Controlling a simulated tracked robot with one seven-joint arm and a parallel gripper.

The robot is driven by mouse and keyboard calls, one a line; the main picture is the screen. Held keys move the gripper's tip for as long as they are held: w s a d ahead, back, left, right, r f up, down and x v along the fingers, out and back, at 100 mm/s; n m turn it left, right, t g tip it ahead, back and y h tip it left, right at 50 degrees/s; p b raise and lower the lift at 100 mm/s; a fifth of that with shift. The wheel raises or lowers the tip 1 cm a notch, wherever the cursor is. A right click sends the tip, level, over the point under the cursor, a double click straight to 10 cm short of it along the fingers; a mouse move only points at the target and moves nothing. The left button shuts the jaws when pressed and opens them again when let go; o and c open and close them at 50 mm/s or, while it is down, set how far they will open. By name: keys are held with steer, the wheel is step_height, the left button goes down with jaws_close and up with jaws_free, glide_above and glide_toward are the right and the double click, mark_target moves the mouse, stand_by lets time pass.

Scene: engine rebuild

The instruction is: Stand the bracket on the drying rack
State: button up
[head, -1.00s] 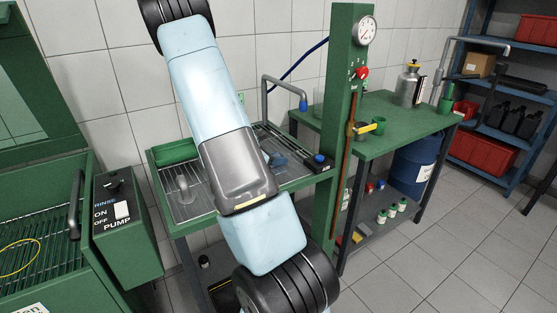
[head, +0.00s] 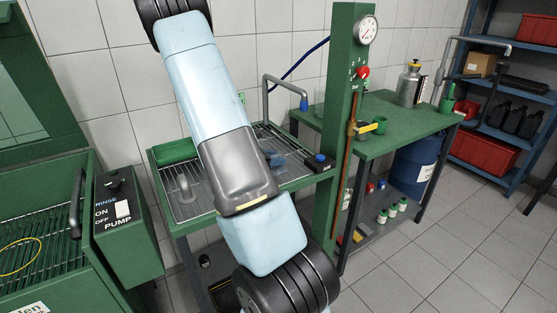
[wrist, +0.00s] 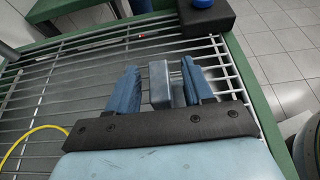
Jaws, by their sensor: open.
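The drying rack (wrist: 60,68) is a grid of metal bars in a green frame, and it fills much of the wrist view. In the head view the rack (head: 215,205) lies partly behind my arm. A small grey metal bracket (wrist: 158,85) is upright over the bars between the blue fingers of my gripper (wrist: 156,88). My gripper is open, with a gap between the left finger and the bracket. The bracket's lower end is hidden. In the head view only the blue fingers (head: 274,159) show past my arm.
A black box with a blue knob (wrist: 203,3) sits at the rack's corner. A yellow loop (wrist: 38,135) lies at the left. In the head view a green post with a gauge (head: 367,30) stands right of the rack, and a pump switch box (head: 125,220) stands left.

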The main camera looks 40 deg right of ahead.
steer(key=v, duration=1)
steer(key=shift+s, duration=0.1)
steer(key=s+a+r+m+t+y, duration=0.3)
steer(key=s+a+r+m+y, duration=0.1)
steer(key=a, duration=0.5)
steer(key=s+a+r+m+t+y, duration=0.3)
steer(key=s+a+r+m, duration=0.3)
steer(key=s+a+r, duration=0.3)
steer(key=s+a+r+m+t+y, duration=0.2)
steer(key=s+a+r+m+y, duration=0.3)
steer(key=a+r, duration=0.5)
steer(key=shift+s+r+t+y, duration=0.2)
steer(key=shift+s+t+y, duration=0.25)
steer(key=shift+s, duration=0.25)
